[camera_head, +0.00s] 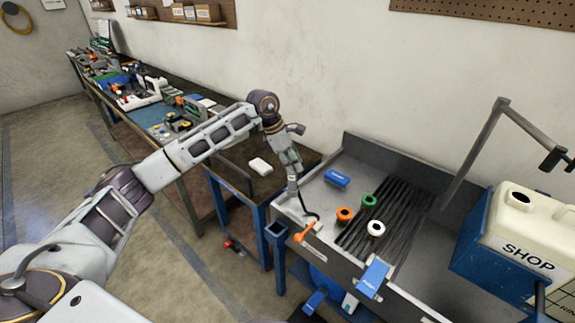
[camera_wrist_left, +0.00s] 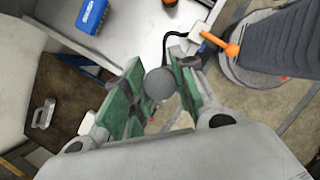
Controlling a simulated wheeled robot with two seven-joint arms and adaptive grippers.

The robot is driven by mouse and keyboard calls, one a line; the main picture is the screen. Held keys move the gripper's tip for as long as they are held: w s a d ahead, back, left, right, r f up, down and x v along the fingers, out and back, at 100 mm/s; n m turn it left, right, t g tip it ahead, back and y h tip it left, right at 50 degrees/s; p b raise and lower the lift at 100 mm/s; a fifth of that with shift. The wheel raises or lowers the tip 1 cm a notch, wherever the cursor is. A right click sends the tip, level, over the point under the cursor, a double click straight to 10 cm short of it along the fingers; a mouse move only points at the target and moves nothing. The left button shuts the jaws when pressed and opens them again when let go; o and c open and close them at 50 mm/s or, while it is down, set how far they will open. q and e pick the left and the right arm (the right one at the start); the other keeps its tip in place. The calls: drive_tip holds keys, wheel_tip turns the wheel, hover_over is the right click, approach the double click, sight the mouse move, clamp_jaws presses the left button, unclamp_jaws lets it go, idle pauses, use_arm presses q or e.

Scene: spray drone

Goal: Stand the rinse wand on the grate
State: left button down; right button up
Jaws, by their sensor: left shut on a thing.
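My left gripper (camera_head: 290,164) is over the left end of the sink bench, left of the grate. It is shut on a slim grey piece that looks like the rinse wand (camera_head: 292,186), pointing roughly downward. In the left wrist view its rounded grey end (camera_wrist_left: 160,83) shows between the green-padded fingers (camera_wrist_left: 158,95). A black hose curves from near it to an orange-handled fitting (camera_head: 305,231) at the bench's front edge. The grate (camera_head: 408,218), dark parallel bars, lies in the bench to the right. My right gripper is not in view.
A white SHOP tank (camera_head: 520,235) and a grey arm-like post (camera_head: 475,150) stand right. The grate's back right looks clear.

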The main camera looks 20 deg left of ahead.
use_arm(q)
drive_tip(key=w+d, duration=0.5)
drive_tip(key=w, duration=0.3)
idle(0.7)
drive_tip(key=shift+d, duration=0.2)
idle(0.5)
